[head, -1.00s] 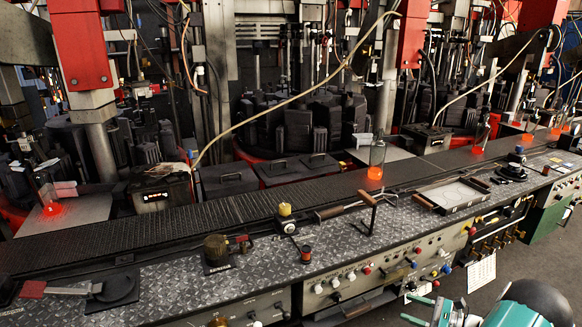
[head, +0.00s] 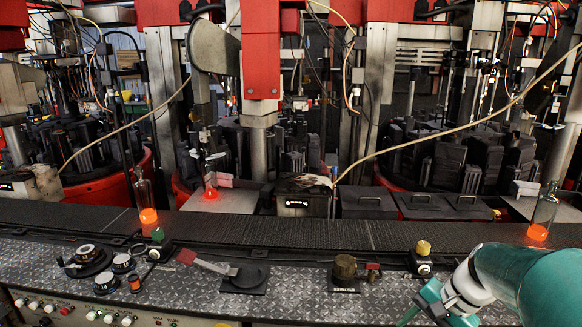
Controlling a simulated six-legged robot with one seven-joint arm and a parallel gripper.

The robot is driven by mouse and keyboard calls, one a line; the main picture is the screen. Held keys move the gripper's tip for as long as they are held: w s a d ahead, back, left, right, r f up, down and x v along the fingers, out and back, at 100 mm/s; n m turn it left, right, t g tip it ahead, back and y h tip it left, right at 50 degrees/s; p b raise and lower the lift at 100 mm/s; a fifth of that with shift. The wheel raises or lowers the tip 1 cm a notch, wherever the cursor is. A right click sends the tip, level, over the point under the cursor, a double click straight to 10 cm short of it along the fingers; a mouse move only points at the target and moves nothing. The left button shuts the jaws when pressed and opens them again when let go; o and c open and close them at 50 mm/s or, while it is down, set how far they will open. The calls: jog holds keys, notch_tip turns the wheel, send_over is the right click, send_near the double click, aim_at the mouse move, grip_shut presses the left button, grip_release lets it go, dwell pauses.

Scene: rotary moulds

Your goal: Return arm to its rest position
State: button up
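My arm, teal with a white and grey joint, comes in from the right edge at the lower right of the head view. My gripper (head: 430,306) is at its lower-left end, close to the bottom edge and partly cut off. It is in front of the near edge of the metal ledge, left of the teal link.
The tread-plate ledge (head: 300,283) with knobs, handles and a yellow-topped button (head: 423,248) runs across the front. Behind it lies a dark conveyor (head: 270,232) with glowing glass bottles (head: 147,203) and (head: 541,212). Red-framed mould machines stand behind.

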jog(key=s+a+r+n+t+h, duration=0.2)
jog(key=s+a+r+n, duration=0.1)
jog(key=s+a+n, duration=0.2)
jog(key=s+a+r+n+t+h, duration=0.1)
jog(key=s+a+r+n, duration=0.3)
jog(key=a, duration=0.4)
jog(key=shift+s+n+t+h, duration=0.4)
jog(key=shift+s+n+h, duration=0.2)
jog(key=shift+s+h, duration=0.2)
jog(key=shift+w+a, duration=0.1)
jog(key=c, duration=0.3)
jog(key=shift+d, duration=0.2)
